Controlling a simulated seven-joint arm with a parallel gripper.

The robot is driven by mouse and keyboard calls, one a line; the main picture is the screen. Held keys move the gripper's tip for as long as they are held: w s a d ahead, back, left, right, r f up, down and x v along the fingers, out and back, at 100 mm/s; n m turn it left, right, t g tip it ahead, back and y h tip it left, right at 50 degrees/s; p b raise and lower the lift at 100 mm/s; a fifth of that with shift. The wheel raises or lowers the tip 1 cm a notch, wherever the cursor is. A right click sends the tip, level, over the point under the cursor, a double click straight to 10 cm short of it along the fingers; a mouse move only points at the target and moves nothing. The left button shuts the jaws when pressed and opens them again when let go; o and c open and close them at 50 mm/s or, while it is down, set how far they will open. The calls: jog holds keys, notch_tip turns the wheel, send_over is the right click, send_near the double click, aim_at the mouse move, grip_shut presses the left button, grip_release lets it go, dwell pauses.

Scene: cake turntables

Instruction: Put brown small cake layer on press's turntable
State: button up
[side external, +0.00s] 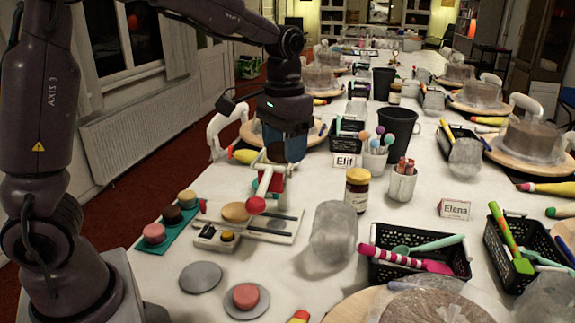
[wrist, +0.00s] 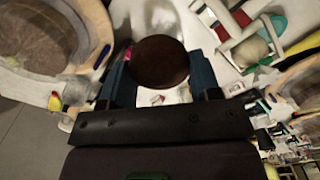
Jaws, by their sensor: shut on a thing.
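My gripper (side external: 285,150) hangs above the table, behind the white press. In the wrist view, a dark brown round cake layer (wrist: 160,62) sits between the blue fingers, and my gripper is shut on it. In the side view the held layer is mostly hidden by the fingers. The press, with a red ball (side external: 255,205) on its lever, stands in front of and below my gripper. A tan disc (side external: 235,212) lies on its white base; I cannot tell whether it is the turntable. The press frame (wrist: 232,40) shows at upper right in the wrist view.
A teal mat (side external: 184,222) left of the press holds pink, dark and tan round pieces. Two grey discs (side external: 200,277) lie in front, one under a pink layer (side external: 246,296). A wrapped block (side external: 334,235), a jar (side external: 357,190) and a black basket (side external: 420,262) stand to the right.

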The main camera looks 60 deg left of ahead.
jog(key=w+a+n, duration=0.2)
jog(key=a+n, duration=0.1)
jog(key=a, duration=1)
jog(key=n, duration=0.3)
send_over(237, 211)
notch_tip(237, 211, down, 19)
jog(key=shift+f, duration=3.4)
